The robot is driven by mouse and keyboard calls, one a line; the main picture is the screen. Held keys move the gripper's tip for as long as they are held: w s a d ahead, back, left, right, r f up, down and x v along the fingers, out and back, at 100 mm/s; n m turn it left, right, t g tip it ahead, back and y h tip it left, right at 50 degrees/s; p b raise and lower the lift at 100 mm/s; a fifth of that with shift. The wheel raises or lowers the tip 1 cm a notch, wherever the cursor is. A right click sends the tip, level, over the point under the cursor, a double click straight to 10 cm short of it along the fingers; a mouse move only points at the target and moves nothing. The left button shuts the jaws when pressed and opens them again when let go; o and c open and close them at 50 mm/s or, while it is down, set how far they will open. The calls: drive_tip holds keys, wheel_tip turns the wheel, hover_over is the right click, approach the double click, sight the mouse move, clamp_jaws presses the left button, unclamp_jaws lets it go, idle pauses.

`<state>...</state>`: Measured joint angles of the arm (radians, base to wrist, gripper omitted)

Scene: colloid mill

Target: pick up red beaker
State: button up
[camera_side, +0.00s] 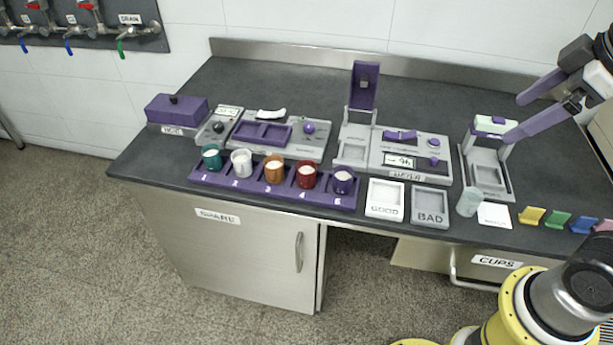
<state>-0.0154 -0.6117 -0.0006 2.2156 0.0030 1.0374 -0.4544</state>
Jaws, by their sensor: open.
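The red beaker (307,177) stands upright in the purple rack (228,184) near the counter's front edge, with pale contents showing at its top. It sits at the position marked 4, between an orange beaker (274,170) and a dark purple beaker (343,181). My gripper (512,119) is at the upper right, its two lilac fingers spread apart and pointing left. Nothing is between them. It is well to the right of the red beaker, and one finger overlaps a grey device in the picture.
A green beaker (211,158) and a white beaker (242,163) fill the rack's left end. Behind it are grey and purple instruments (280,135). GOOD (385,199) and BAD (430,206) trays lie to its right. A clear cup (468,201) stands beyond them.

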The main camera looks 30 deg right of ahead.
drive_tip(key=w+a+r+n, duration=0.1)
drive_tip(key=w+r+n, duration=0.15)
drive_tip(key=w, duration=0.35)
drive_tip(key=n+g, duration=0.5)
drive_tip(key=n, duration=0.3)
hover_over(306, 170)
drive_tip(key=s, duration=0.2)
wheel_tip(306, 170, down, 13)
drive_tip(key=shift+n+g, duration=0.25)
drive_tip(key=shift+g, duration=0.25)
drive_tip(key=shift+w+a+f, duration=0.1)
drive_tip(key=shift+a+f, duration=0.1)
drive_tip(key=shift+f, duration=3.3)
drive_tip(key=shift+s+a+f, duration=0.1)
drive_tip(key=shift+a+f, duration=0.05)
drive_tip(key=shift+f, duration=3.3)
drive_tip(key=shift+w+a+f, duration=0.1)
drive_tip(key=shift+a+f, duration=0.1)
drive_tip(key=shift+f, duration=3.3)
drive_tip(key=c, duration=1.5)
